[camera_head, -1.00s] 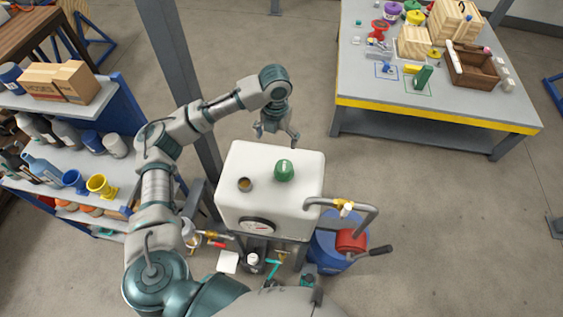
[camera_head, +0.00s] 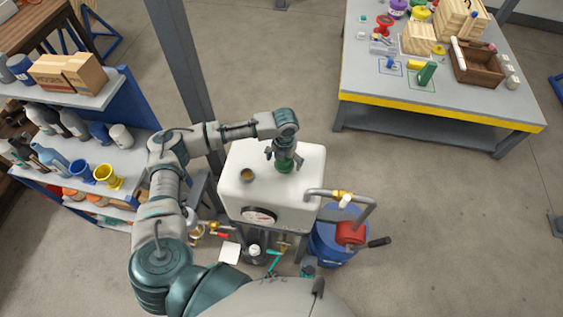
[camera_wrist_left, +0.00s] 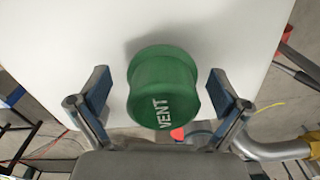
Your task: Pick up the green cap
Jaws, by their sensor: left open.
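The green cap (camera_head: 284,167) sits on top of the white tank (camera_head: 232,190), towards its right side. In the left wrist view the green cap (camera_wrist_left: 162,88) is round with the word "VENT" on it. My left gripper (camera_head: 283,160) is over the cap in the head view and hides part of it. In the left wrist view my left gripper (camera_wrist_left: 160,92) is open, with one finger on each side of the cap and a gap on both sides. My right gripper is not in view.
An open round port (camera_head: 247,175) is left of the cap on the tank. A shelf (camera_head: 75,160) is at left, a workbench (camera_head: 440,107) at the back right.

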